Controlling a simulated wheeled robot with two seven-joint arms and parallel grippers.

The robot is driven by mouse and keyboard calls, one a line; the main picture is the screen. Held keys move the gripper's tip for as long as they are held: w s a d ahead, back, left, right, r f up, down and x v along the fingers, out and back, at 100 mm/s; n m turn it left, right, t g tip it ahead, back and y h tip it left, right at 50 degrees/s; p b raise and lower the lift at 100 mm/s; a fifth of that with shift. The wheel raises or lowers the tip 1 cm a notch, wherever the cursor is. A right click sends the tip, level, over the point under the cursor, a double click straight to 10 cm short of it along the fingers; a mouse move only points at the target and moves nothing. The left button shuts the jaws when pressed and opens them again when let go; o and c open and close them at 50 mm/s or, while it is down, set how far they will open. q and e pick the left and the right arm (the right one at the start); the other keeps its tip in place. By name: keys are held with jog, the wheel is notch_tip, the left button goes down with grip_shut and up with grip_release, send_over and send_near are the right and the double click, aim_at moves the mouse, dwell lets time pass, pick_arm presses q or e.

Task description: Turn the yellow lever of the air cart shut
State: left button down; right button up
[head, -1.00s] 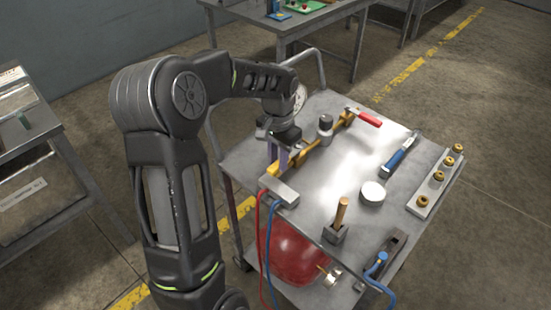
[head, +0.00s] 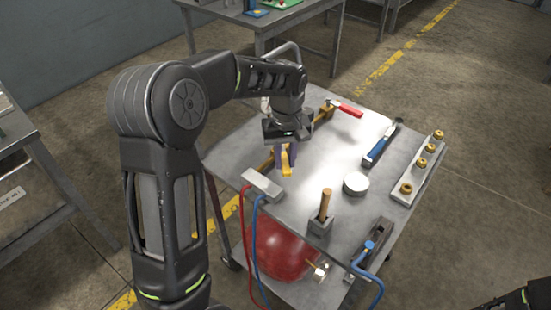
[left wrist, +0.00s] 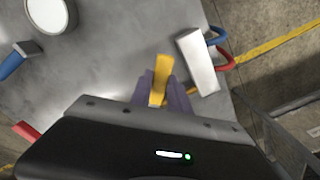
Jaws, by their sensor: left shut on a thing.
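The yellow lever (head: 286,161) is on the top of the grey metal air cart (head: 305,165). Its free end points toward me, at an angle to the yellow pipe (head: 265,165) that runs across the cart top. My left gripper (head: 284,155) reaches down from above, its purple fingers shut on the lever. In the left wrist view the lever (left wrist: 161,75) sticks out from between the fingers (left wrist: 162,96). The valve under the lever is hidden by my gripper. My right gripper is out of view.
A grey block (head: 262,185) with red and blue hoses is close to the lever. A red handle (head: 350,111), blue-handled tool (head: 378,146), white round piece (head: 355,184), wooden-handled tool (head: 325,205) and brass-fitting rack (head: 415,175) are on the top. A red tank (head: 278,250) sits below.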

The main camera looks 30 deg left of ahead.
pick_arm(q)
jog(key=shift+w+d+n, duration=0.6)
jog(key=shift+n, duration=0.3)
jog(key=w+n, duration=0.1)
jog(key=d+n, duration=0.1)
jog(key=shift+w+r+n+p, duration=0.1)
jog(key=shift+w+n+p, duration=0.25)
jog(key=shift+n, duration=0.05)
jog(key=shift+w+d+n+p, duration=0.25)
jog(key=shift+w+n, duration=0.45)
jog(key=shift+n, duration=0.25)
jog(key=shift+w+d+n+p, duration=0.25)
jog(key=shift+w+n, duration=0.4)
jog(key=shift+n, duration=0.3)
jog(key=c, duration=1.2)
grip_release()
jog(key=shift+c, duration=0.2)
notch_tip(320, 180, up, 8)
jog(key=shift+b, duration=0.3)
